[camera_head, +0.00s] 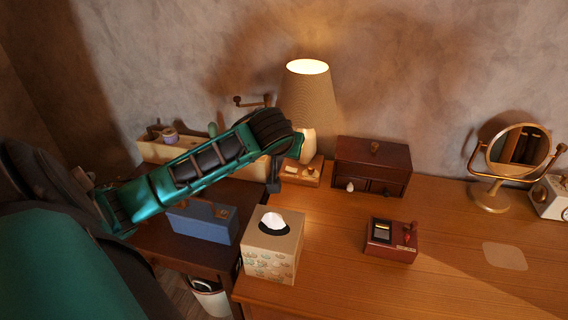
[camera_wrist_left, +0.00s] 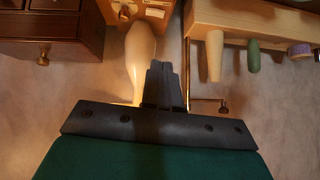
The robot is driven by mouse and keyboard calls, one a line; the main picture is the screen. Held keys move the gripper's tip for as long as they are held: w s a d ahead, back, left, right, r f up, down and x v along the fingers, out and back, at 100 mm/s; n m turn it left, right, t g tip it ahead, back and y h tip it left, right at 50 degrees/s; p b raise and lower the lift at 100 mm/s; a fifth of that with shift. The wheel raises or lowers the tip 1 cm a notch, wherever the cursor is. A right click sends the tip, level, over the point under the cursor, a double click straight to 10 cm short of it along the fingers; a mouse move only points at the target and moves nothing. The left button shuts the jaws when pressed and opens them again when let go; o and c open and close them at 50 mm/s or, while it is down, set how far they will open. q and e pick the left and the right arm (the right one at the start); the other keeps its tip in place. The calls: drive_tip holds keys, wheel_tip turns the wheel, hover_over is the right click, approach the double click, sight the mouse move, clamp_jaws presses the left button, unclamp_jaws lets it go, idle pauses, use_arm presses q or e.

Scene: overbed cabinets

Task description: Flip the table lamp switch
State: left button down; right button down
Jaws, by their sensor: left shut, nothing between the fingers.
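The table lamp (camera_head: 311,98) stands at the back of the desk, and its tan shade glows at the top. Its cream body and wooden base (camera_head: 304,174) show partly behind my left arm. In the wrist view the cream lamp body (camera_wrist_left: 139,52) and wooden base (camera_wrist_left: 152,13) are beside my fingers. Small fittings show on the base, but I cannot tell which is the switch or its position. My left gripper (camera_head: 274,186) is shut and empty, pointing down just left of the base; its fingers (camera_wrist_left: 163,68) also show in the wrist view. My right gripper is out of view.
A tissue box (camera_head: 272,250) stands in front of the lamp. A dark drawer chest (camera_head: 372,165) is to its right. A red box with a lever (camera_head: 391,240) and a round mirror (camera_head: 516,150) are further right. A blue box (camera_head: 202,222) and wooden tray lie left.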

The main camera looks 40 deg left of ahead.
use_arm(q)
drive_tip(key=b, duration=0.1)
hover_over(287, 166)
drive_tip(key=s+d, duration=0.2)
wheel_tip(287, 166, down, 7)
drive_tip(key=shift+s+a+f, duration=0.1)
drive_tip(key=shift+s, duration=0.05)
wheel_tip(287, 166, down, 3)
drive_tip(key=shift+s+a+r, duration=0.1)
drive_tip(key=shift+r, duration=0.1)
drive_tip(key=shift+f, duration=0.65)
